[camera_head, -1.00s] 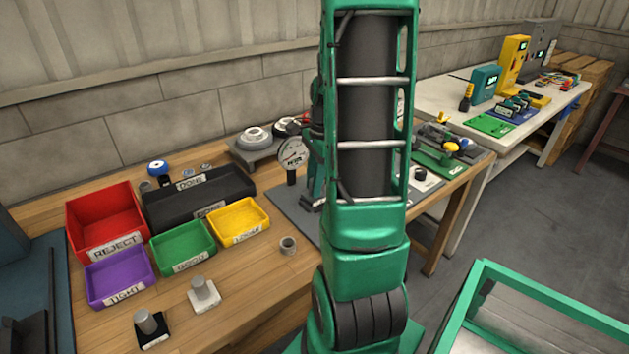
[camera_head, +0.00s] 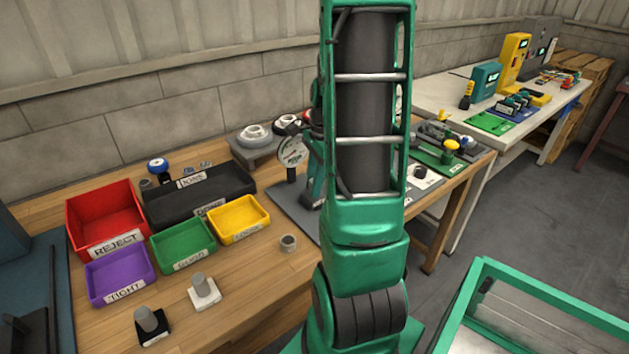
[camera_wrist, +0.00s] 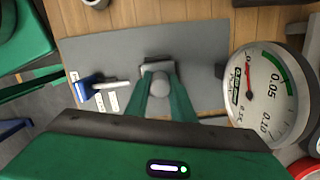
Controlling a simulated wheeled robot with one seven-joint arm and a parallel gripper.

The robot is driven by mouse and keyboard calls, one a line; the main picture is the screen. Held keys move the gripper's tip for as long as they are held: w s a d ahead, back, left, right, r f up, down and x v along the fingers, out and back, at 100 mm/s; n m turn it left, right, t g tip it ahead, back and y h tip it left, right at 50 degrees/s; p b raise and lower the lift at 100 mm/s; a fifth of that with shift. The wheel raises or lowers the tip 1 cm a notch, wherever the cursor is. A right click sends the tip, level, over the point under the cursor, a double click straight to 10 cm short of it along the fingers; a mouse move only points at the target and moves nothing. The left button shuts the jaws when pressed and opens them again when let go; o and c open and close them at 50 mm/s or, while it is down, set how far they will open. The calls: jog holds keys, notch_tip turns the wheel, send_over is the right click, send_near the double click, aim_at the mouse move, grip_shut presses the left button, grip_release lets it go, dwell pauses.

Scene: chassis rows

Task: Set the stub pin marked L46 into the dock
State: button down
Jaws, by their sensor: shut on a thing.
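My gripper (camera_wrist: 160,90) is shut on a small grey pin-like piece (camera_wrist: 159,80) with a rounded end, in the wrist view. It is over a grey mat (camera_wrist: 205,60), with a dial gauge (camera_wrist: 265,90) close on the right. I cannot read any L46 mark on the held piece. In the head view my arm hides the gripper's jaws and the held piece. I cannot pick out the dock with certainty. A blue block (camera_wrist: 84,88) with a light bar and white labels lies left of the gripper.
In the head view, red (camera_head: 105,217), purple (camera_head: 120,276), green (camera_head: 182,246), yellow (camera_head: 238,220) and black (camera_head: 160,208) bins stand on the left bench. Grey posts on a white base (camera_head: 204,293) and a black base (camera_head: 152,327) stand in front. A ring (camera_head: 288,243) lies right.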

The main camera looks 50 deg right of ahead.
jog(key=shift+f, duration=0.25)
dwell(0.5)
jog(key=c, duration=1.4)
grip_release()
jog(key=shift+c, duration=0.2)
jog(key=r, duration=0.7)
jog(key=d+r, duration=0.1)
jog(key=r, duration=0.2)
jog(key=shift+s+r, duration=0.2)
jog(key=shift+r, duration=0.15)
